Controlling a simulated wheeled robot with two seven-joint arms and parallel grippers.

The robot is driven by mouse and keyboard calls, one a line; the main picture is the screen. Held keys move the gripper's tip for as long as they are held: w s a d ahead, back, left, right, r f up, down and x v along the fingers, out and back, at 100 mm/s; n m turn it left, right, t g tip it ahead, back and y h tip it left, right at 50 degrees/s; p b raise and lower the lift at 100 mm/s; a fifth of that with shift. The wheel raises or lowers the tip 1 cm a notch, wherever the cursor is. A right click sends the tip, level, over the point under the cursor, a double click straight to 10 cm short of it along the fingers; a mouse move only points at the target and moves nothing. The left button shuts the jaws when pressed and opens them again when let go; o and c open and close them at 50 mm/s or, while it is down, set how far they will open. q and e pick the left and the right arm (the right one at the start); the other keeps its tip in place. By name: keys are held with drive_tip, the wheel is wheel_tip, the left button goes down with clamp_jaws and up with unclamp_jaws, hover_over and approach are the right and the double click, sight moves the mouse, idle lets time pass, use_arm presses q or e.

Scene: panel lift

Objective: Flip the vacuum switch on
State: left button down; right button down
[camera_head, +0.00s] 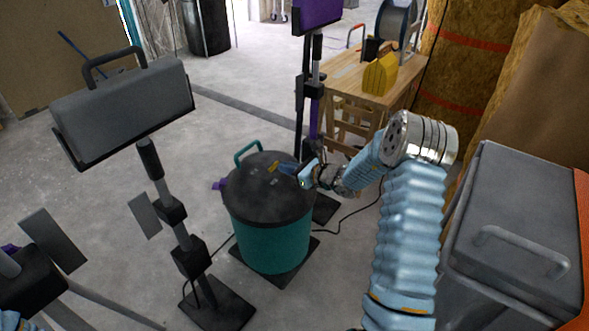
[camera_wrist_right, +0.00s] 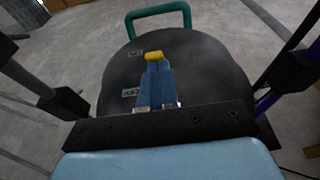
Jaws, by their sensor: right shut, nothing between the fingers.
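The vacuum (camera_head: 268,235) is a teal drum with a dark round lid and a teal handle, standing on the floor at the middle of the head view. Its lid (camera_wrist_right: 205,75) fills much of the right wrist view. A small yellow switch (camera_head: 273,168) is on the lid; it also shows in the wrist view (camera_wrist_right: 154,57). My right gripper (camera_head: 285,168) is shut and empty, its blue fingertips right by the switch, over the lid. I cannot tell whether they touch it. The fingers hide part of the lid, and the switch's on or off position is unclear. My left gripper is out of view.
A grey padded panel on a stand (camera_head: 125,105) is left of the vacuum. A wooden bench (camera_head: 352,90) with a yellow item (camera_head: 380,75) stands behind. A grey case (camera_head: 520,215) is at the right. A purple-topped stand (camera_head: 318,15) rises behind the vacuum.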

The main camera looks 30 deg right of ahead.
drive_tip(key=shift+w+a+r, duration=0.1)
drive_tip(key=shift+w+r, duration=0.1)
drive_tip(key=shift+r, duration=0.15)
idle(0.7)
drive_tip(key=shift+w+r, duration=0.1)
drive_tip(key=shift+r, duration=0.05)
drive_tip(key=shift+a+r, duration=0.1)
drive_tip(key=shift+r, duration=0.05)
drive_tip(key=shift+w+a+r+g, duration=0.15)
drive_tip(key=shift+w+r+g, duration=0.2)
drive_tip(key=shift+r, duration=0.1)
drive_tip(key=shift+w+a+r+g+p, duration=0.1)
drive_tip(key=shift+w+r+g+p, duration=0.15)
drive_tip(key=shift+g+p, duration=0.1)
drive_tip(key=shift+w+a, duration=0.1)
drive_tip(key=shift+w, duration=0.2)
drive_tip(key=shift+w+a+r+b, duration=0.2)
drive_tip(key=shift+w+a+b, duration=0.05)
drive_tip(key=shift+w+b, duration=0.4)
drive_tip(key=shift+r+h, duration=0.1)
drive_tip(key=shift+h, duration=0.2)
drive_tip(key=shift+r+p, duration=0.1)
drive_tip(key=shift+p, duration=0.2)
